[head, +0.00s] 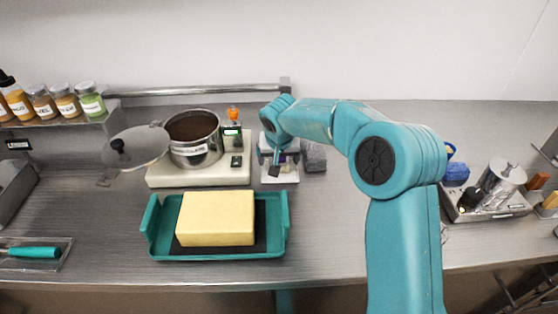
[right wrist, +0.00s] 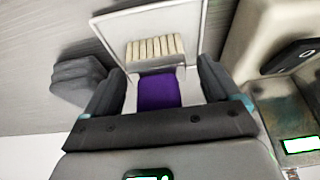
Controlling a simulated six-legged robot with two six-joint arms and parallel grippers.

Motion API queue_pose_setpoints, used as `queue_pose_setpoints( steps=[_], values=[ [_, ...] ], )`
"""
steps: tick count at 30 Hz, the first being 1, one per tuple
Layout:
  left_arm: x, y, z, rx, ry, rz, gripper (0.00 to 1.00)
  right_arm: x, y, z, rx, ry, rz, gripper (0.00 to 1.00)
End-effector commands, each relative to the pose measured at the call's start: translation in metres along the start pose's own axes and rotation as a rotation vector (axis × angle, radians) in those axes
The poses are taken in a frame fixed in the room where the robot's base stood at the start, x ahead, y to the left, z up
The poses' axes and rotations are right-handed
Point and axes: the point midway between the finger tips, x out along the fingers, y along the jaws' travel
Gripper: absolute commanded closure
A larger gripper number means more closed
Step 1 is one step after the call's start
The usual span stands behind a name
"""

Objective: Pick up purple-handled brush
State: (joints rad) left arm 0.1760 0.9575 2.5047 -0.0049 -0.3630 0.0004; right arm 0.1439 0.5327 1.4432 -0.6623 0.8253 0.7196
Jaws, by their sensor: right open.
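The purple-handled brush (right wrist: 160,92) shows in the right wrist view, with its purple part between my fingers and a row of pale cream tufts (right wrist: 155,48) beyond it. It lies at a white tray (right wrist: 182,22). In the head view only a small bit of purple shows, and my arm hides much of it. My right gripper (right wrist: 161,68) is open, with one finger on each side of the purple part; I cannot tell whether they touch it. In the head view the right gripper (head: 276,163) reaches down over the white tray (head: 286,178). My left gripper is not in view.
Grey folded cloths (head: 313,158) lie right beside the tray. A hot plate (head: 160,176) with a steel pot (head: 190,150) stands to the left. A teal tray (head: 165,250) with a yellow block (head: 215,217) is in front. The counter's front right is clear.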

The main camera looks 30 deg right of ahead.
Motion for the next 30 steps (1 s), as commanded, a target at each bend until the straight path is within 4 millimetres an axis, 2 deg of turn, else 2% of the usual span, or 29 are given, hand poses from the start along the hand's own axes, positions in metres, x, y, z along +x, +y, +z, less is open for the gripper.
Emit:
queue_pose_setpoints(
  steps=[1,6,15,20,26,30],
  values=[
    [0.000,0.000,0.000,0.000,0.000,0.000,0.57,0.000,0.000,0.000,0.000,0.000,0.000,0.11],
    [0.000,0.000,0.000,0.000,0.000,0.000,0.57,-0.001,0.000,0.000,0.000,0.000,0.000,0.66],
    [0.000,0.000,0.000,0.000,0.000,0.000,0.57,-0.002,0.000,-0.001,0.000,0.001,0.000,0.67],
    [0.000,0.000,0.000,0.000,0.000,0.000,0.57,-0.011,0.000,-0.005,0.002,0.003,-0.001,0.67],
    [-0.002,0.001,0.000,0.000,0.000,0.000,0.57,-0.046,-0.001,-0.020,0.003,0.006,-0.003,0.67],
    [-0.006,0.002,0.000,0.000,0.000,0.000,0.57,-0.085,-0.001,-0.036,0.002,0.006,-0.003,0.67]
  ],
)
